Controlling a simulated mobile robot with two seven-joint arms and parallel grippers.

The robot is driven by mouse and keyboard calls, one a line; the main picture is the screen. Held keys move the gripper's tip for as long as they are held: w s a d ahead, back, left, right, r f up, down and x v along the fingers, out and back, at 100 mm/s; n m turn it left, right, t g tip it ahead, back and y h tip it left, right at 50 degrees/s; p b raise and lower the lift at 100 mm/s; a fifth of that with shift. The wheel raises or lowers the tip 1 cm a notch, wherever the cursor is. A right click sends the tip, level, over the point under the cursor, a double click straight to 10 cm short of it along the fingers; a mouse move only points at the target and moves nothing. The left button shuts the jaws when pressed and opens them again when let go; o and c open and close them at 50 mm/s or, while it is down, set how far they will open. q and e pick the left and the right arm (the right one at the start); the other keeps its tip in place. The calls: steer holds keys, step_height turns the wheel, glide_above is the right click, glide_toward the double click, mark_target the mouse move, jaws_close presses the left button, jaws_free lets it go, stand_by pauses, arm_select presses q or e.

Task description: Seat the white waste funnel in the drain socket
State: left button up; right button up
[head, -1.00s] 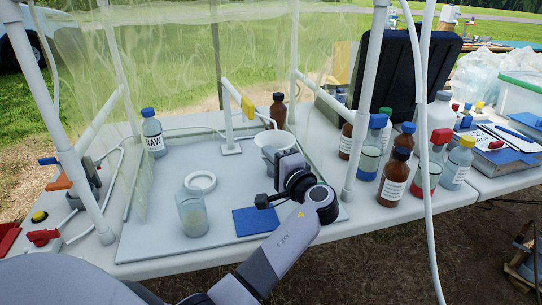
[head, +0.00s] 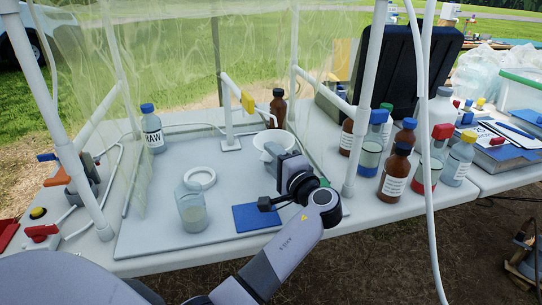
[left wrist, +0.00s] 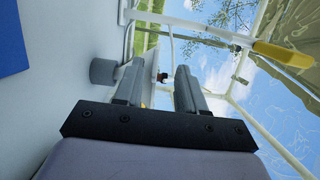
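The white funnel (head: 272,138) is at the back right of the grey tray, its wide rim showing above my left gripper (head: 270,158), which hides its lower part. In the left wrist view the fingers (left wrist: 158,88) are apart, with nothing clamped between them. A pale flared shape, seemingly the funnel (left wrist: 151,68), shows beyond and between them. It lines up with a grey cylinder on the tray, seemingly the drain socket (left wrist: 103,72). I cannot tell how deep the funnel sits in it. My right gripper is not in view.
A blue mat (head: 258,217), a clear bottle (head: 191,208) and a white ring (head: 200,177) lie or stand on the tray (head: 150,235). A brown bottle (head: 278,108) stands behind the funnel. A white frame post (head: 364,100) and several bottles are to the right.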

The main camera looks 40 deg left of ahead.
arm_select(q)
steer(key=v, duration=0.6)
steer(key=shift+s, duration=0.1)
